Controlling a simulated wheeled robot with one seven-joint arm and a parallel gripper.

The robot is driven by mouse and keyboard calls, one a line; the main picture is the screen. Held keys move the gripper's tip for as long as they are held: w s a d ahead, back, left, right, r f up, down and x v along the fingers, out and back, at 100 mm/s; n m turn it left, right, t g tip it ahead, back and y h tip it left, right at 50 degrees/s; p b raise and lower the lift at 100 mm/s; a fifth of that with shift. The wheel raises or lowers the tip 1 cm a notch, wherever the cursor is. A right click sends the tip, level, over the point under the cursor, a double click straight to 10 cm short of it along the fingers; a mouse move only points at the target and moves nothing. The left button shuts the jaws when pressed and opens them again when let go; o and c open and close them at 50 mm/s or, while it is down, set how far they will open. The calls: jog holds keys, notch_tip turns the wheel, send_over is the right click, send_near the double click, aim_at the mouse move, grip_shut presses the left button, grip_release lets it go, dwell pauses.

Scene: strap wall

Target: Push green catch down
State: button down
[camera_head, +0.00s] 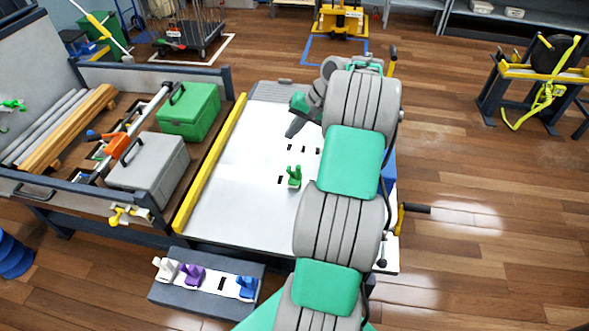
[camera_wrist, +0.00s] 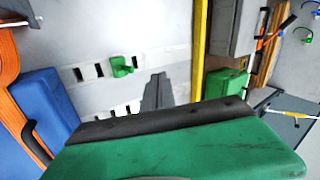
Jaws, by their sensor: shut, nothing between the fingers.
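The green catch (camera_head: 294,177) stands in a slotted strip on the pale panel (camera_head: 215,165), beside my arm. In the wrist view the green catch (camera_wrist: 121,66) sits in a row of dark slots, left of my fingers. My gripper (camera_head: 294,130) is over the panel, farther back than the catch and apart from it. Its dark fingers (camera_wrist: 158,80) are together with nothing between them. My arm hides the right part of the panel.
A yellow strip (camera_head: 210,165) edges the panel's left side. Left of it a cart holds a green box (camera_head: 188,112) and a grey box (camera_head: 148,170). A dark block (camera_head: 165,292) in front carries white, purple and blue catches. A blue case (camera_wrist: 42,105) shows in the wrist view.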

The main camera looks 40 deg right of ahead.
jog(key=s+d+f+m+t, duration=0.1)
jog(key=s+d+f, duration=0.4)
jog(key=d, duration=0.3)
jog(key=shift+s+d+f+m+y+b, duration=0.15)
jog(key=shift+s+f+m+y+b, duration=0.15)
jog(key=shift+f, duration=0.4)
jog(key=shift+f, duration=0.1)
